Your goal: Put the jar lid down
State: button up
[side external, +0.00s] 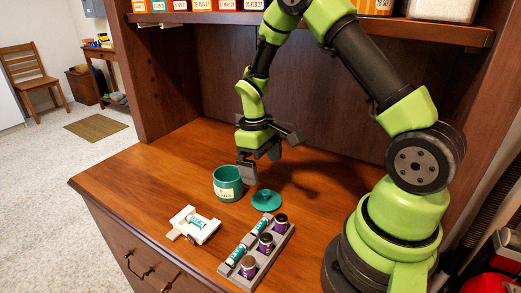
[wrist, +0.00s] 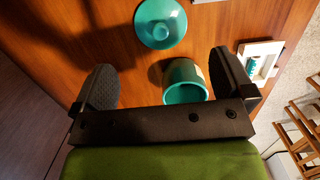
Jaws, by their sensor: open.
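The jar lid (side external: 267,199) is a teal disc with a small knob, lying on the wooden hutch top to the right of the jar. It also shows in the wrist view (wrist: 160,22), apart from my fingers. The teal jar (side external: 228,186) stands upright with its mouth uncovered and a pale label on its front; in the wrist view the jar (wrist: 184,84) appears near my fingers. My gripper (side external: 262,165) is open and empty above the hutch top, behind the jar and lid. In the wrist view its two fingers (wrist: 162,82) are spread wide.
A grey rack (side external: 256,255) holds several purple and teal-labelled vials at the front. A white holder (side external: 195,225) with a teal-labelled vial sits left of it. A shelf (side external: 310,30) with boxes runs overhead. The hutch top left of the jar is clear.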

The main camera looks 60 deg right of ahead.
jog(key=s+a+r+m+t, duration=0.1)
jog(key=a+r+t, duration=0.15)
jog(key=r, duration=0.55)
jog(key=s+a+r+m+t, duration=0.1)
jog(key=a+r, duration=0.2)
jog(key=r, duration=0.4)
jog(key=s+a+r+m+t+y, duration=0.1)
jog(key=s+a+r+t, duration=0.1)
jog(key=s, duration=0.3)
jog(key=s+a+r+m+t+y, duration=0.1)
jog(key=s+a+r+t, duration=0.2)
jog(key=s+r, duration=0.2)
jog(key=shift+s+a+r, duration=0.2)
jog(key=shift+s+a, duration=0.2)
jog(key=shift+s, duration=0.3)
